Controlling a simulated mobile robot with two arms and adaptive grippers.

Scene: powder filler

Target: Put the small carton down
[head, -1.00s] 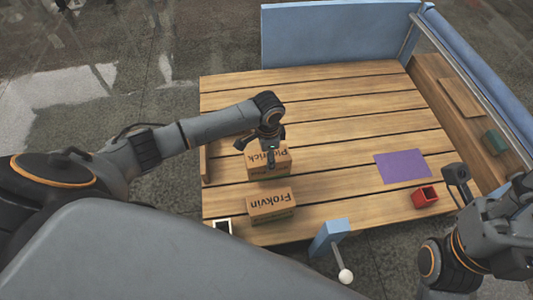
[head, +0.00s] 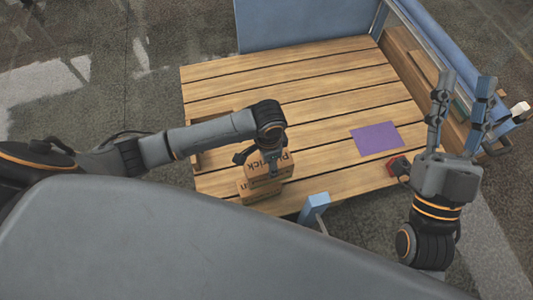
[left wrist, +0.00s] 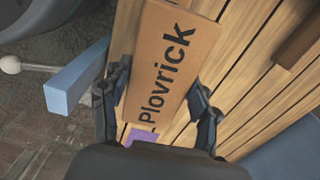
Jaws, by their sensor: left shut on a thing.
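My left gripper (head: 271,164) is shut on a brown carton marked "Plovrick" (head: 285,164), near the front of the slatted wooden table. In the left wrist view the carton (left wrist: 172,50) lies between the two fingers, its lettered face toward the camera. A purple mat (head: 377,138) lies flat and bare on the table, right of the held carton. My right gripper (head: 463,82) is open and empty, off the table's right side.
A red open box (head: 397,165) stands near the front right, partly hidden by my right gripper. A blue post (head: 314,206) stands at the front edge. A blue panel (head: 305,24) closes the back. The table's middle (head: 290,100) is clear.

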